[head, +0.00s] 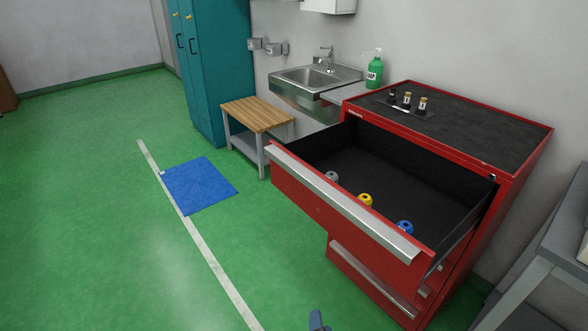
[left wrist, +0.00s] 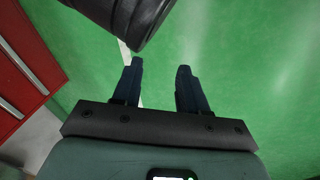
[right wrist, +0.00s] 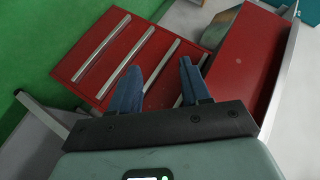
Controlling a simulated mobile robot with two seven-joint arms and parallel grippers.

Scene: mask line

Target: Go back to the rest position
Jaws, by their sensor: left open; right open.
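My right gripper shows only as a small blue finger part (head: 317,321) at the bottom edge of the head view. In the right wrist view, my right gripper (right wrist: 160,72) is open, with nothing between its fingers and the red cabinet's drawer fronts behind them. My left gripper (left wrist: 161,72) is open and empty in the left wrist view, above the green floor. It does not show in the head view. The red tool cabinet (head: 525,150) stands at the right. Its top drawer (head: 345,210) is pulled out and holds a grey, a yellow and a blue roundish item.
Several small bottles stand on a tray (head: 408,108) on the cabinet. A sink (head: 305,78), a green soap bottle (head: 375,70), a wooden bench (head: 257,113) and a teal locker (head: 218,70) line the wall. A blue mat (head: 200,185) lies on open floor. A grey table (head: 565,240) stands right.

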